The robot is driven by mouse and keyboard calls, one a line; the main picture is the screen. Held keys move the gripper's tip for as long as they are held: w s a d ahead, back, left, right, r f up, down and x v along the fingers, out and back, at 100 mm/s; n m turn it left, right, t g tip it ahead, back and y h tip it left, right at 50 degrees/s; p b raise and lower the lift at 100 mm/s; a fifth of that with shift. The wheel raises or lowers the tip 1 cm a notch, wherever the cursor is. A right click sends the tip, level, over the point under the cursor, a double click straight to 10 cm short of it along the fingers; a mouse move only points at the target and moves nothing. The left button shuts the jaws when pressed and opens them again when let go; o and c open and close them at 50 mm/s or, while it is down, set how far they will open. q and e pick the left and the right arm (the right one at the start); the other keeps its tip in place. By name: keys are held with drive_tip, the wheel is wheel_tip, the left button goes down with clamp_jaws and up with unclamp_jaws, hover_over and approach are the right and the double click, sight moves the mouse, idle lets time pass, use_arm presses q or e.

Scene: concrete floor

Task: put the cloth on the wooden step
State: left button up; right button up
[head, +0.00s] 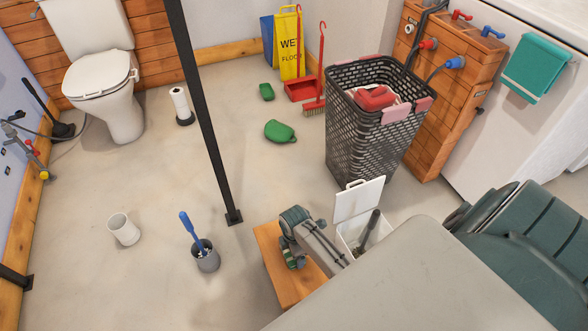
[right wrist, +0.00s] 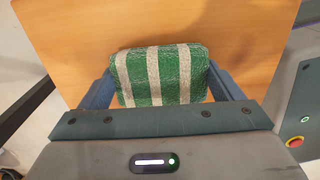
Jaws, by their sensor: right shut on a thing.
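The wooden step (head: 270,251) stands at the lower middle of the head view, partly hidden by my arm and body. Its plain orange-brown top (right wrist: 235,30) fills the back of the right wrist view. The cloth (right wrist: 160,75) is a folded bundle with green and whitish stripes. My right gripper (right wrist: 162,70) is shut on it, one finger at each side. In the head view a small green part of the cloth (head: 294,261) shows under the gripper, over the step. I cannot tell if the cloth touches the step. My left gripper is not in view.
A white bin with its lid raised (head: 357,200) stands right of the step, close to my arm. A brush in a grey holder (head: 207,258) and a white cup (head: 123,230) stand to the left. A black post (head: 205,110) rises behind. A dark laundry basket (head: 365,140) stands farther back.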

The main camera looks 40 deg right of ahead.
drive_tip(key=shift+f, duration=0.1)
drive_tip(key=o, duration=1.1)
wheel_tip(320, 180, up, 12)
drive_tip(key=p, duration=0.3)
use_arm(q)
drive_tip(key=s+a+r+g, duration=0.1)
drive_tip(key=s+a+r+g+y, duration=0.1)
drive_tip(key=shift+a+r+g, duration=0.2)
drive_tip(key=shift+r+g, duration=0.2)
use_arm(e)
drive_tip(key=s+a+r+m+t, duration=0.2)
drive_tip(key=s+r+m+t, duration=0.2)
drive_tip(key=s+r+m, duration=1)
drive_tip(key=s+r, duration=0.1)
drive_tip(key=s, duration=0.1)
drive_tip(key=shift+s+r, duration=0.35)
drive_tip(key=shift+s, duration=0.05)
